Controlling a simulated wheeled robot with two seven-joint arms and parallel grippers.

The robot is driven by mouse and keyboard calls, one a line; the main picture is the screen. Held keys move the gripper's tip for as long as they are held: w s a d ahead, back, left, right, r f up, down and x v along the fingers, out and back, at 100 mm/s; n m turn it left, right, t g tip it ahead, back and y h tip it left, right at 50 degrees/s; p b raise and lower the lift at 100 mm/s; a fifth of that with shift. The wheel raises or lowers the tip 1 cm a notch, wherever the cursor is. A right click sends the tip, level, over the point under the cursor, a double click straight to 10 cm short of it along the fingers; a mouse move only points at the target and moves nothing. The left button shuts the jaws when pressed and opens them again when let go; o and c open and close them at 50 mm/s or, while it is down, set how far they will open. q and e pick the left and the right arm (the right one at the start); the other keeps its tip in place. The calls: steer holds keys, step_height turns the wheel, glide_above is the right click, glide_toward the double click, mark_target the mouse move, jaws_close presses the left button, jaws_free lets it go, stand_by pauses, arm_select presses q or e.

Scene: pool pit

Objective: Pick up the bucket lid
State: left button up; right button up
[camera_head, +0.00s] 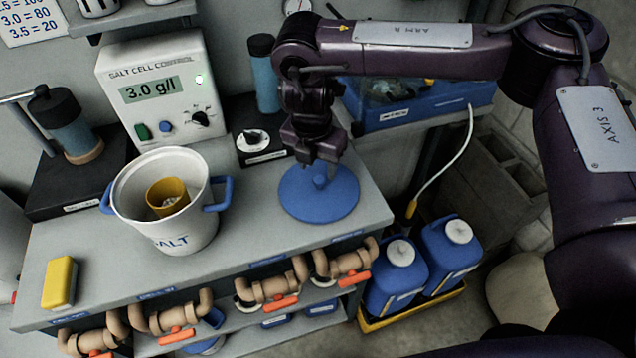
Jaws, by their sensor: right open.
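The bucket lid (319,204) is a round blue disc with a small knob on top. It lies flat on the grey bench, right of the bucket. My right gripper (319,168) is over the lid, pointing down, with its open fingers close to the knob. I cannot tell whether the fingers touch it. The white bucket (180,230), marked SALT, stands open on the bench with blue handles at its sides. A yellow scoop or cup (167,192) with white stuff sits inside it. My left gripper is not in view.
A grey control box (155,90) reading 3.0 g/l stands behind the bucket. A yellow block (59,283) lies at the bench's front left. A blue tray (420,105) is at the back right. Pipes with orange valve handles (281,304) line the front edge. Blue jugs (396,275) stand below right.

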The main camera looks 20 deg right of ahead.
mark_target(319, 179)
steer(key=shift+f, duration=0.55)
steer(key=f, duration=0.1)
steer(key=f+p, duration=0.1)
steer(key=f, duration=0.1)
steer(key=shift+w+d, duration=0.2)
steer(key=shift+w, duration=0.1)
steer(key=shift+w+d+f+p, duration=0.1)
steer(key=shift+f+p, duration=0.2)
steer(key=shift+f, duration=0.4)
steer(key=c, duration=1)
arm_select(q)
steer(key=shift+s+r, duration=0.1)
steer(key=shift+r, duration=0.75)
